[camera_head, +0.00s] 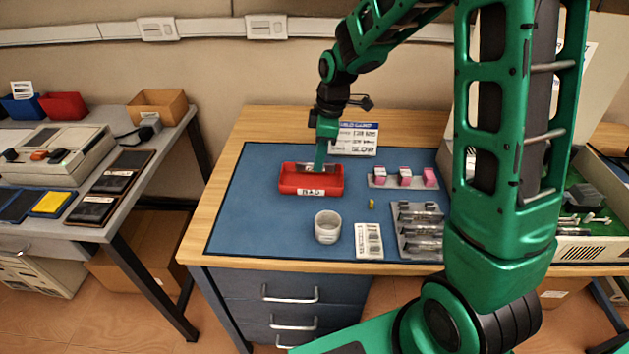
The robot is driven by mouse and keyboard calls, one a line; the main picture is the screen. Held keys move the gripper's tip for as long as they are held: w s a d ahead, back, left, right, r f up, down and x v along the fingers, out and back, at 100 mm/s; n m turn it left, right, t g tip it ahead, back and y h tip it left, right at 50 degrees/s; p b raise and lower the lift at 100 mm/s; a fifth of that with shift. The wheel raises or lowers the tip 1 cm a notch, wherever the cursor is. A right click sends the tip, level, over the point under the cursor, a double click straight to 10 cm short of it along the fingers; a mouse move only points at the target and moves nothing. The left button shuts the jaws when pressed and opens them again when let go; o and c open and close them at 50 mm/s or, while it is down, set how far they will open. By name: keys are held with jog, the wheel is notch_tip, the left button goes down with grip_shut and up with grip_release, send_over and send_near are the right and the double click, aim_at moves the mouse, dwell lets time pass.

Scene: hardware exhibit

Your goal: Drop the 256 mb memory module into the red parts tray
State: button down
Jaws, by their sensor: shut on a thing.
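The red parts tray (288,186) stands on the blue mat toward the back of the desk, with a label reading "BAD" on its front. My gripper (320,164) points down over the tray, its tip at or just inside the tray's back part. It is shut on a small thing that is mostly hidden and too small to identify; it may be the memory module. A small greyish piece (308,167) shows at the fingertips, within the tray's outline. I cannot tell whether it touches the tray floor.
On the blue mat (260,225) are a white cup (327,228), a printed card (368,241), a grey rack of modules (419,218) and a holder with pink-labelled pieces (404,178). A sign (357,139) stands behind the tray. The mat's left side is clear.

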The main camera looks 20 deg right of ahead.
jog(key=c, duration=1.9)
grip_release()
jog(key=shift+o, duration=0.2)
notch_tip(320, 180, up, 10)
jog(key=d, duration=0.1)
jog(key=shift+s+d+r, duration=0.25)
jog(key=s+d+r+m+h, duration=0.1)
jog(key=s+d+m, duration=0.45)
jog(key=s, duration=0.25)
jog(key=s+d+r+m, duration=0.1)
jog(key=s+d+m, duration=0.45)
jog(key=s, duration=0.25)
jog(key=s+d+f+m, duration=0.1)
jog(key=s+m, duration=0.3)
jog(key=s, duration=0.4)
jog(key=s+d+f+m, duration=0.1)
jog(key=s+d+m, duration=0.2)
jog(key=s+m, duration=0.2)
jog(key=s, duration=0.2)
jog(key=shift+s+f+g, duration=0.3)
jog(key=shift+s+f, duration=0.05)
